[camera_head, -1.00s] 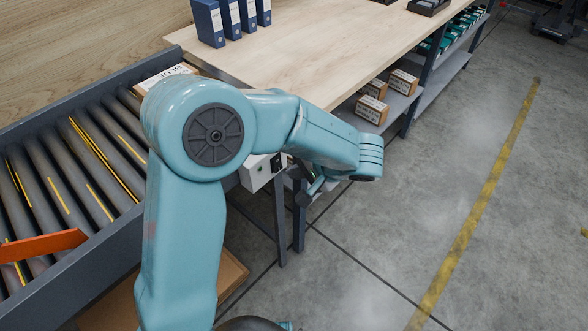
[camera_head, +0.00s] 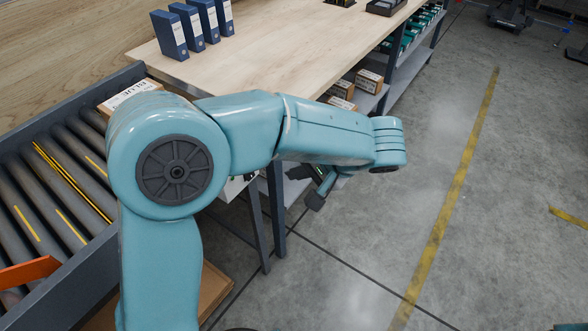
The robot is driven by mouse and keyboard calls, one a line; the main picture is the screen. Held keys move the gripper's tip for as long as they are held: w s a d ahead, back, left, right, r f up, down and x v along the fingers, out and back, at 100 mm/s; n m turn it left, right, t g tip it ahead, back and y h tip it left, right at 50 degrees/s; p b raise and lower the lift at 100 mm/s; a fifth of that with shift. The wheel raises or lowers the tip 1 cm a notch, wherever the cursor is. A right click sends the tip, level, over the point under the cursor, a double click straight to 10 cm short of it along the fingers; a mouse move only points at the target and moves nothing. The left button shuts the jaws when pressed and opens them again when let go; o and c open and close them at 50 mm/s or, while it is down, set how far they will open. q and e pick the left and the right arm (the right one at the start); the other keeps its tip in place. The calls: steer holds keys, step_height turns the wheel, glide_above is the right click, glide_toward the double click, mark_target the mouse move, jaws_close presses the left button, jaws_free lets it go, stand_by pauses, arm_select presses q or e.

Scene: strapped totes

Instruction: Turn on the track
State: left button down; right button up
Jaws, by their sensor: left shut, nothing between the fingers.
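The track is a grey roller conveyor (camera_head: 102,232) with yellow stripes on some rollers, at the left of the head view. A small pale control box (camera_head: 236,187) is at its right end, mostly hidden behind my left arm. No button or switch on it can be made out. My left gripper (camera_head: 318,195) shows as dark fingers below the forearm, right of the control box and apart from it. It is shut and empty, and partly hidden by the arm. My right gripper is not in view.
A cardboard box (camera_head: 132,96) sits at the conveyor's far end. An orange bar (camera_head: 28,273) crosses the rollers. A wooden table (camera_head: 262,58) carries blue binders (camera_head: 186,28); brown boxes (camera_head: 368,82) stand on its lower shelf.

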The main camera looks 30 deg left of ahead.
mark_target(250, 172)
arm_select(q)
steer(key=shift+s+d+f, duration=0.1)
steer(key=shift+d+f, duration=0.1)
steer(key=shift+f, duration=0.5)
steer(key=a+r+x, duration=0.1)
steer(key=x, duration=1.2)
steer(key=shift+a+r, duration=0.25)
steer(key=shift+a, duration=0.15)
